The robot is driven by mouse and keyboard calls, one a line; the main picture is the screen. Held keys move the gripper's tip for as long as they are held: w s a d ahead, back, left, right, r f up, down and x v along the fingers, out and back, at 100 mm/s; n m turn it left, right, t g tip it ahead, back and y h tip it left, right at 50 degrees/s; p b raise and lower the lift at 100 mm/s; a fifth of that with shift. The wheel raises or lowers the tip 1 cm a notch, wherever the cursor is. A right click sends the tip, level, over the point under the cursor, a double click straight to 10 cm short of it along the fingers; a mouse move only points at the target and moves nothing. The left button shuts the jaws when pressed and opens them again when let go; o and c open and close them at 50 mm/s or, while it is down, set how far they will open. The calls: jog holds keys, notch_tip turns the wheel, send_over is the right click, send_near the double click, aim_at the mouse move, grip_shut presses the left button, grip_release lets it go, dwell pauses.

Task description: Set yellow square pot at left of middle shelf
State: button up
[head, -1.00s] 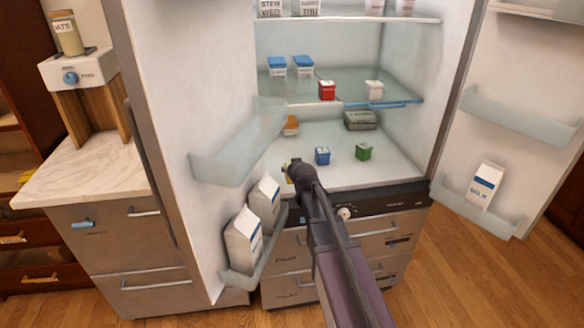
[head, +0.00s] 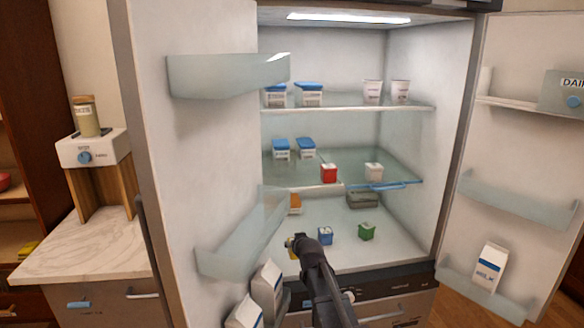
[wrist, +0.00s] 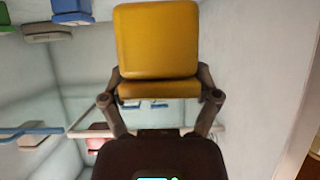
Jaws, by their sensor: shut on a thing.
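The yellow square pot (wrist: 158,42) is between the fingertips of my gripper (wrist: 160,88) in the wrist view, and the gripper is shut on it. In the head view my gripper (head: 296,243) is low at the front left of the fridge opening, and only a sliver of the yellow pot (head: 293,254) shows. The middle shelf (head: 345,161) is higher up and further back. Two blue-lidded tubs (head: 293,149) stand at its back left, a red pot (head: 328,173) at its front middle and a white pot (head: 373,171) to the right.
The open left door's bin (head: 240,240) juts close to my gripper. An orange pot (head: 296,204), blue pot (head: 325,235), green pot (head: 367,231) and grey container (head: 362,200) sit on the fridge's bottom level. The middle shelf's front left looks clear, partly hidden by the bin.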

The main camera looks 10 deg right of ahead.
notch_tip(320, 180, up, 26)
jog(key=n+y+p, duration=0.4)
jog(key=p, duration=2)
jog(key=shift+f+g, duration=0.25)
jog(key=shift+g, duration=0.15)
jog(key=w, duration=0.5)
jog(key=w+f, duration=0.1)
jog(key=w, duration=0.3)
jog(key=w+b, duration=0.1)
jog(key=w, duration=0.4)
jog(key=shift+w+f, duration=0.2)
jog(key=shift+w, duration=0.1)
jog(key=shift+w, duration=0.1)
jog(key=shift+w, duration=0.35)
jog(key=shift+w+f+b, duration=0.2)
jog(key=shift+f+b, duration=1.65)
jog(key=shift+f, duration=0.2)
jog(key=o, duration=1.1)
jog(key=shift+r, duration=0.1)
